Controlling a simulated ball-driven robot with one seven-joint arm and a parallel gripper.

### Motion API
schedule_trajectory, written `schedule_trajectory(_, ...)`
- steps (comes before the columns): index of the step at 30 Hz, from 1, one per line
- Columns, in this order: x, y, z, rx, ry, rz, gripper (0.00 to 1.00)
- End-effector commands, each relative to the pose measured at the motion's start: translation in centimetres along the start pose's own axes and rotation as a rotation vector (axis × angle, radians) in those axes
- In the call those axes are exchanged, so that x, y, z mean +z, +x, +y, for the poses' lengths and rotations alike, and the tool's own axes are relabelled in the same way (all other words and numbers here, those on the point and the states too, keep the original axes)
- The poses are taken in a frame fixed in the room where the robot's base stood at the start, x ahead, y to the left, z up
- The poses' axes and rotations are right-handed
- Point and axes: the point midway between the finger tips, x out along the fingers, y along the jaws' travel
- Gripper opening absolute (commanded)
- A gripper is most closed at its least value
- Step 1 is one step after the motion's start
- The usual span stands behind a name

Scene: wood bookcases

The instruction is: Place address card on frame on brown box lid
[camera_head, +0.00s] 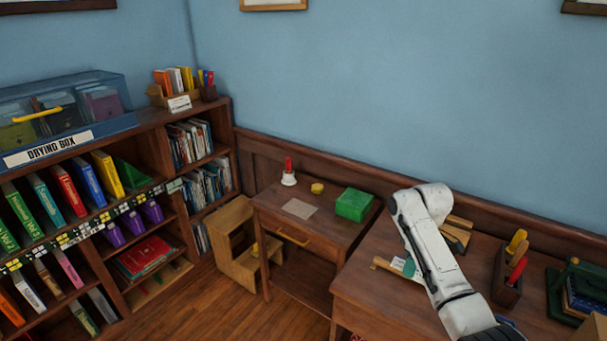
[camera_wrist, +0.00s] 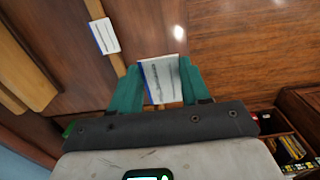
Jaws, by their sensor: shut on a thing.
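My gripper (camera_wrist: 160,85) has teal fingers shut on a white card (camera_wrist: 159,78) with a blue edge and faint printed lines, in the wrist view. A second, similar white card (camera_wrist: 104,36) lies on a narrow light wooden strip (camera_wrist: 95,8) to the left of the held card. In the head view my gripper (camera_head: 410,268) shows as a bit of teal at the desk's left part, mostly hidden by my white arm. A small white card (camera_head: 398,263) shows beside it; I cannot tell which card this is. I cannot make out a brown box lid or frame for certain.
The right desk (camera_head: 360,290) bears light wooden pieces (camera_head: 455,238) behind my arm and a holder with coloured handles (camera_head: 508,270) to the right. A lower table (camera_head: 325,230) with a green box (camera_head: 353,204) stands left. Bookcases (camera_head: 125,185) stand further left.

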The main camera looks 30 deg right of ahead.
Motion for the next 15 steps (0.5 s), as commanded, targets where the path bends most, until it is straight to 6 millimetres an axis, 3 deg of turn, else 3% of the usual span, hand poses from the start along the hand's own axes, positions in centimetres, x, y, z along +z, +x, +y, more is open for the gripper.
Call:
schedule_trajectory(5,-0.4,0.4,-0.5,-0.001,0.003,-0.001,0.18)
schedule_trajectory(8,-1.8,1.5,-2.2,-0.002,0.015,-0.003,0.18)
schedule_trajectory(11,-3.9,3.3,-5.3,-0.002,0.044,-0.006,0.18)
schedule_trajectory(15,-7.1,6.3,-11.3,0.001,0.105,-0.009,0.18)
